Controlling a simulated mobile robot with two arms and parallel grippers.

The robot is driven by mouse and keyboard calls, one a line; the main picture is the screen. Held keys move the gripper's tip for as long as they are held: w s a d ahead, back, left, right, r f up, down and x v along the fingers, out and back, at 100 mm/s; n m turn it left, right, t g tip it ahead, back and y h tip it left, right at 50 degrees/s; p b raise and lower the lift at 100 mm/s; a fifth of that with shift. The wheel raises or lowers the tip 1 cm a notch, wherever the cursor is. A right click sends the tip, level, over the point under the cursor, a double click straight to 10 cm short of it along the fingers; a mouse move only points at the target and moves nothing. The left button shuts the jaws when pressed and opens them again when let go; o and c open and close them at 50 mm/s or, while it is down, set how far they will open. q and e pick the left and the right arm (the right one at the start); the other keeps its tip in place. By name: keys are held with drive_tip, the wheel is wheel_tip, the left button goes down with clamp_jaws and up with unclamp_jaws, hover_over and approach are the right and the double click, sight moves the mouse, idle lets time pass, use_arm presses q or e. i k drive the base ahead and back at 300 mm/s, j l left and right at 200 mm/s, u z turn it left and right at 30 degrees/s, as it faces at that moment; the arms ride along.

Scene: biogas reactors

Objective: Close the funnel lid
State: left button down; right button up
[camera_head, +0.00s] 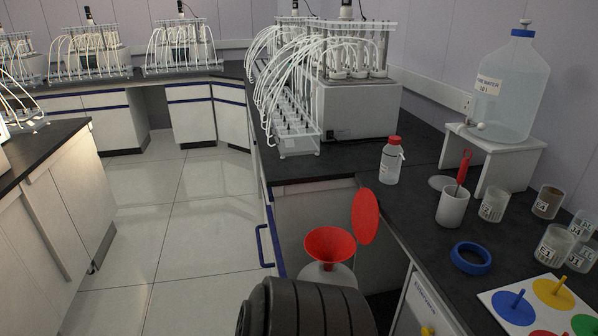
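The red funnel (327,243) sits on top of a pale container (328,274) beside the front of the bench, at the lower middle. Its mouth faces up and is uncovered. The round red lid (366,216) stands upright at the funnel's right edge, so it is open. The black ribbed part at the bottom middle looks like my own arm and hides the lower part of the container. Neither of my grippers shows in the head view.
The dark bench (421,208) right of the lid holds a red-capped bottle (391,163), a white cup (452,207), a blue ring (471,258), labelled beakers and a board with coloured discs. A blue-handled drawer (266,246) is left of the funnel. The floor to the left is clear.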

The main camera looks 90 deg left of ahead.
sight(365, 212)
drive_tip(key=k+u, duration=0.1)
drive_tip(key=u, duration=0.85)
drive_tip(key=k+j+u, duration=0.1)
drive_tip(key=u, duration=1.7)
drive_tip(key=i+z, duration=0.1)
drive_tip(key=z, duration=0.3)
